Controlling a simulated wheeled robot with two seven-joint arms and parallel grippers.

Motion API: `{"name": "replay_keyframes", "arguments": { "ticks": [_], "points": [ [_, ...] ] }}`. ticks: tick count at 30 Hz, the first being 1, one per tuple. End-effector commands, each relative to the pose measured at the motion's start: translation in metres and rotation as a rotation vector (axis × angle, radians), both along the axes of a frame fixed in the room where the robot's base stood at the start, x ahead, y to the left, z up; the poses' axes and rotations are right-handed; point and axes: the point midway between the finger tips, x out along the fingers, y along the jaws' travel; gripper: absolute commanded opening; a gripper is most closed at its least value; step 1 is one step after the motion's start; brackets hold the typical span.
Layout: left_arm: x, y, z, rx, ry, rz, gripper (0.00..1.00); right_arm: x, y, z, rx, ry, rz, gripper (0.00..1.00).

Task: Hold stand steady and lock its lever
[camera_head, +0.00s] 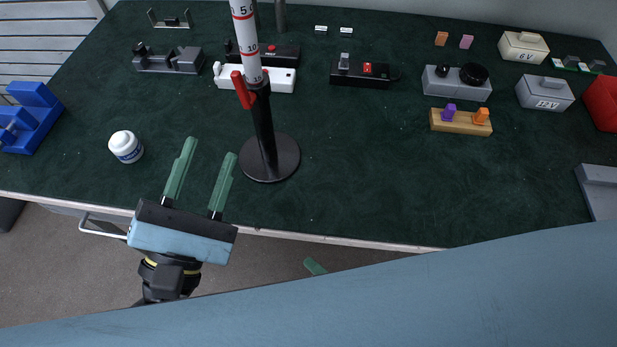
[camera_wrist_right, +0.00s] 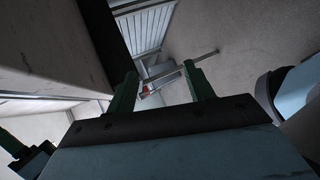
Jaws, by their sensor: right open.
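The stand (camera_head: 264,140) is upright on the dark green bench near its front edge. It has a round black base (camera_head: 270,158), a black post and a white tube (camera_head: 246,35) with red marks. Its red lever (camera_head: 242,90) hangs at the left of the post top, angled slightly out. My left gripper (camera_head: 210,148) is open and empty, left of the base and apart from it. Only a green fingertip of my right gripper (camera_head: 314,266) shows in the head view, beyond the bench's front edge. In the right wrist view my right gripper (camera_wrist_right: 160,72) is open with nothing held.
A white jar (camera_head: 126,146) stands left of my left gripper. A white block (camera_head: 281,80) and black box (camera_head: 360,73) sit behind the stand. A wooden block (camera_head: 460,122) with pegs is farther right. Bench right of the base is clear. My blue arm link covers the foreground.

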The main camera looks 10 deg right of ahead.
Motion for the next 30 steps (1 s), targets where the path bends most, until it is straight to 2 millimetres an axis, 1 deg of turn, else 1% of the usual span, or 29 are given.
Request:
{"name": "replay_keyframes", "arguments": {
  "ticks": [1, 3, 5, 6, 10, 14, 15, 19, 23, 26, 30],
  "points": [
    [0.0, 0.0, 0.0, 0.0, 0.0, 0.0, 0.36, 0.0, 0.009, 0.025, -0.02, -0.08, 0.037, 0.53],
    [0.0, 0.0, 0.0, 0.0, 0.0, 0.0, 0.36, 0.002, 0.018, 0.057, -0.058, -0.187, 0.08, 0.53],
    [0.0, 0.0, 0.0, 0.0, 0.0, 0.0, 0.36, 0.001, 0.025, 0.081, -0.087, -0.268, 0.107, 0.53],
    [0.0, 0.0, 0.0, 0.0, 0.0, 0.0, 0.36, 0.001, 0.028, 0.097, -0.104, -0.32, 0.121, 0.53],
    [0.0, 0.0, 0.0, 0.0, 0.0, 0.0, 0.36, 0.0, 0.036, 0.142, -0.159, -0.469, 0.152, 0.53],
    [0.0, 0.0, 0.0, 0.0, 0.0, 0.0, 0.36, 0.016, 0.034, 0.183, -0.311, -0.64, 0.117, 0.53],
    [0.0, 0.0, 0.0, 0.0, 0.0, 0.0, 0.36, 0.02, 0.035, 0.188, -0.36, -0.673, 0.133, 0.53],
    [0.0, 0.0, 0.0, 0.0, 0.0, 0.0, 0.36, 0.032, 0.042, 0.187, -0.505, -0.721, 0.203, 0.53],
    [0.0, 0.0, 0.0, 0.0, 0.0, 0.0, 0.36, 0.047, 0.042, 0.192, -0.674, -0.779, 0.242, 0.53],
    [0.0, 0.0, 0.0, 0.0, 0.0, 0.0, 0.36, 0.061, 0.038, 0.199, -0.828, -0.834, 0.253, 0.53],
    [0.0, 0.0, 0.0, 0.0, 0.0, 0.0, 0.36, 0.079, 0.027, 0.213, -1.039, -0.908, 0.229, 0.53]
  ]
}}
